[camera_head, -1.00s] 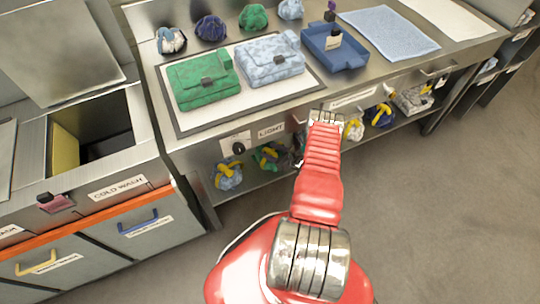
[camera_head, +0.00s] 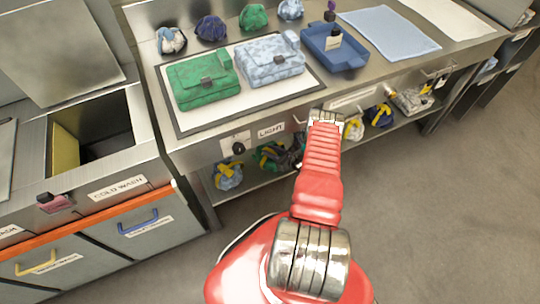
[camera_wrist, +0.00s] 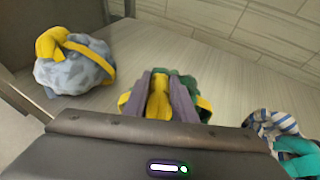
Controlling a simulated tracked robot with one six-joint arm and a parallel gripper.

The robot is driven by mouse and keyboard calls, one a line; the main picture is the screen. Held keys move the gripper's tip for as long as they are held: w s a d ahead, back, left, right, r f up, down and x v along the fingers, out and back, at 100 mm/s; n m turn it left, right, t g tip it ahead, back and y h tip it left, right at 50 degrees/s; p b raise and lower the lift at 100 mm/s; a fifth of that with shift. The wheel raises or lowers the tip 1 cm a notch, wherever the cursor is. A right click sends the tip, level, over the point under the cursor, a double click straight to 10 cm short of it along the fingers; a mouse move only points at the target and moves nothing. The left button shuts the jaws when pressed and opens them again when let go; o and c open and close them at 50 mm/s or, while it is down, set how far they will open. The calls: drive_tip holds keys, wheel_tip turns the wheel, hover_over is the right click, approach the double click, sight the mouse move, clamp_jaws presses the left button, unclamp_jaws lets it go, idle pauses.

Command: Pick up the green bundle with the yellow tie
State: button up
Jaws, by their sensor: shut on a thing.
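The green bundle with the yellow tie (camera_wrist: 188,84) is on the lower shelf, in the middle of the wrist view. My gripper (camera_wrist: 159,97) is shut on it, with the yellow tie between the two grey fingers. The fingers hide much of the green cloth. In the head view the green bundle (camera_head: 268,157) shows under the counter, left of my red arm. The gripper itself is hidden there beneath the counter edge. I cannot tell whether the bundle is lifted off the shelf.
A light blue bundle with a yellow tie (camera_wrist: 75,62) lies to the left on the shelf (camera_wrist: 200,55). A striped bundle with a teal tie (camera_wrist: 283,135) is close on the right. The counter (camera_head: 205,138) overhangs the shelf in the head view.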

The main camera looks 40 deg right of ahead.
clamp_jaws()
idle(0.3)
wheel_tip(320, 180, up, 10)
drive_tip(key=shift+f, duration=0.25)
drive_tip(key=shift+r, duration=0.3)
